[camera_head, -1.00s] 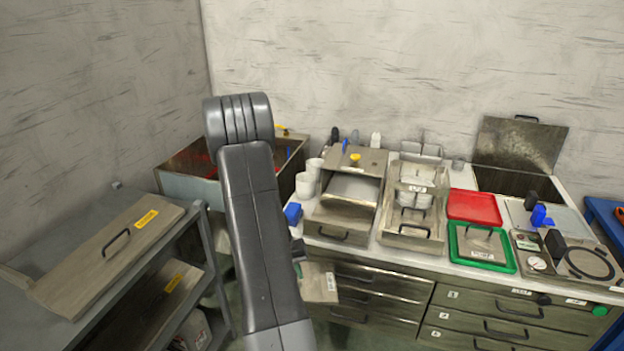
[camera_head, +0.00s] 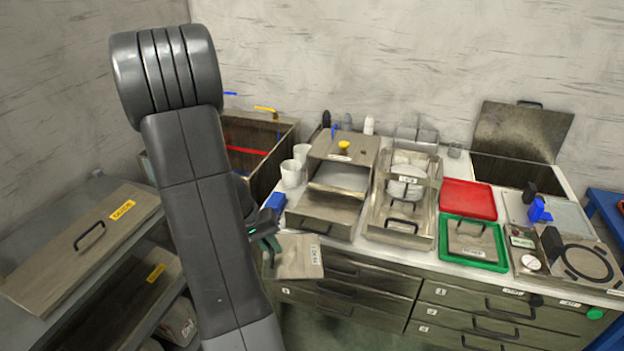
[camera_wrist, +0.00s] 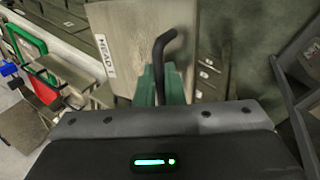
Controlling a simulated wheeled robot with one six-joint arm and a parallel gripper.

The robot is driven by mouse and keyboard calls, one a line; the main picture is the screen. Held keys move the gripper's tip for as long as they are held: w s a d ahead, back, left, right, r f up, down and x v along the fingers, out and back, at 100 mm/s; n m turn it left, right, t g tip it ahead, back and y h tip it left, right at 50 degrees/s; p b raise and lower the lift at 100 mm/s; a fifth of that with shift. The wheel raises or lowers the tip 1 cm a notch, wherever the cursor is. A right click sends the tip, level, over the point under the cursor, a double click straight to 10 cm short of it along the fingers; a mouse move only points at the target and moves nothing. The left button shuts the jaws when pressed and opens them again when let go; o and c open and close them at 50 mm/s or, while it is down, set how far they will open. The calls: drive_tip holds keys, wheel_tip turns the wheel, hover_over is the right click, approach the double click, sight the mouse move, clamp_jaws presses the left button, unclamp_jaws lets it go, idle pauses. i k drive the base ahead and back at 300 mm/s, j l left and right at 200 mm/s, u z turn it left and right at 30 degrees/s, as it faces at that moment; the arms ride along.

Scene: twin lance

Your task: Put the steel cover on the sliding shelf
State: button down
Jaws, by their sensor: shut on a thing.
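My gripper (camera_head: 266,243) is shut on the black bar handle (camera_wrist: 164,45) of a flat steel cover (camera_head: 303,262). The cover has a white printed label and hangs in front of the counter's drawer fronts, below the counter edge. In the wrist view the steel cover (camera_wrist: 135,30) is beyond the green fingers (camera_wrist: 161,85), its label to the left. A steel housing (camera_head: 325,213) stands at the counter's left end, with a pale plate (camera_head: 342,178) in its opening. I cannot tell whether that plate is the sliding shelf. My arm hides part of the left side.
A green tray (camera_head: 474,262) and red tray (camera_head: 468,198) lie on the counter right of a steel rack (camera_head: 404,200). Blue block (camera_head: 274,203) and white cups (camera_head: 291,172) stand by the housing. A grey cart (camera_head: 20,232) holding a yellow-labelled plate (camera_head: 85,245) is at left.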

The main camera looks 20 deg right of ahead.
sight(325, 209)
drive_tip(key=i+l, duration=0.85)
